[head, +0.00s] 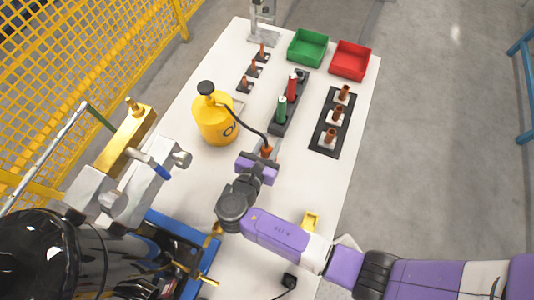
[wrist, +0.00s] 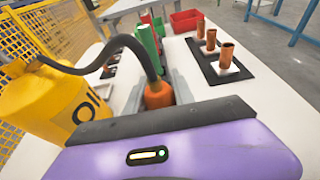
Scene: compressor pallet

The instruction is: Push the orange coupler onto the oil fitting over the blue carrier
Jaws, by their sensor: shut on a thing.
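The orange coupler (head: 266,150) is on the end of a black hose that loops from the yellow oil can (head: 214,122). My gripper (head: 264,156) is shut on the coupler above the white table. In the wrist view the coupler (wrist: 158,95) stands roughly upright between the two grey fingers, its hose rising from its top. The blue carrier (head: 176,228) is at the lower left, beside the black tank. Brass-coloured parts (head: 206,278) show over and beside it. I cannot tell which of these is the oil fitting. The coupler is well apart from them.
A dark rack (head: 276,127) with green and red cylinders stands just beyond my gripper. A black tray (head: 318,150) with copper pieces is to the right. Green (head: 307,48) and red (head: 350,62) bins are at the back. A yellow block (head: 311,219) lies near my arm.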

